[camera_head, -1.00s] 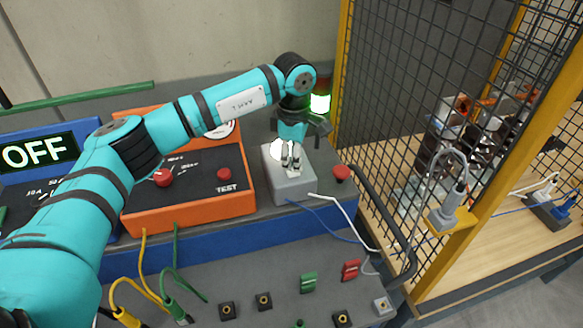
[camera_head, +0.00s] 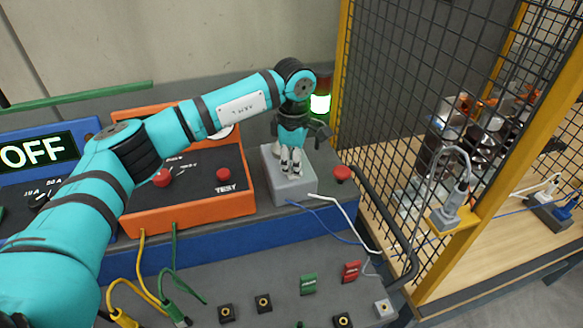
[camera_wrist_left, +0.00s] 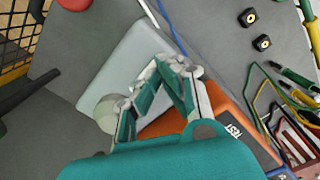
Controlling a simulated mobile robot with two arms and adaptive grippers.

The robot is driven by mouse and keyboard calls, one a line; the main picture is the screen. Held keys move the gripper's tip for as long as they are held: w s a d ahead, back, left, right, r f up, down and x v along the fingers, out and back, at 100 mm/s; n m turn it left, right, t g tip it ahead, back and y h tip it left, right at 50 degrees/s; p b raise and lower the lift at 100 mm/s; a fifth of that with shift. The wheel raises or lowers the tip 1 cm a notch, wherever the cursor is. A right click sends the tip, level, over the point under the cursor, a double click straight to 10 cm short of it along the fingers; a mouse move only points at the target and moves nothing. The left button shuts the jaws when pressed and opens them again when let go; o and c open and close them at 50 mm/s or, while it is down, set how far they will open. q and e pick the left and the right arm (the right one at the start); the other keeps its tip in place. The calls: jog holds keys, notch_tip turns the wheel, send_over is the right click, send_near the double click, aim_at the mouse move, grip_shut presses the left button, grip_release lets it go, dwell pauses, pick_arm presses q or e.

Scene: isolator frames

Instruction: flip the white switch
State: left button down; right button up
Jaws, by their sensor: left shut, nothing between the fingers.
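The white switch looks like a pale round knob on the light grey box (camera_head: 286,188). In the head view only a sliver of it shows, mostly hidden behind my left gripper (camera_head: 291,171). In the left wrist view the pale round knob (camera_wrist_left: 106,114) sits on the grey box (camera_wrist_left: 118,62), beside one finger of my left gripper (camera_wrist_left: 170,66). The fingers are shut and empty, and their tips are over the box top. I cannot tell whether they touch the box or the knob. My right gripper is not in view.
An orange test unit (camera_head: 190,212) stands left of the grey box, and a red button (camera_head: 342,173) is to its right. A blue unit (camera_head: 40,150) shows OFF. A yellow-framed mesh fence (camera_head: 400,110) stands on the right. Cables run in front of the box.

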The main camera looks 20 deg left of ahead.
pick_arm(q)
jog(key=shift+r+p, duration=1.75)
jog(key=shift+r, duration=1.8)
jog(key=shift+f, duration=0.1)
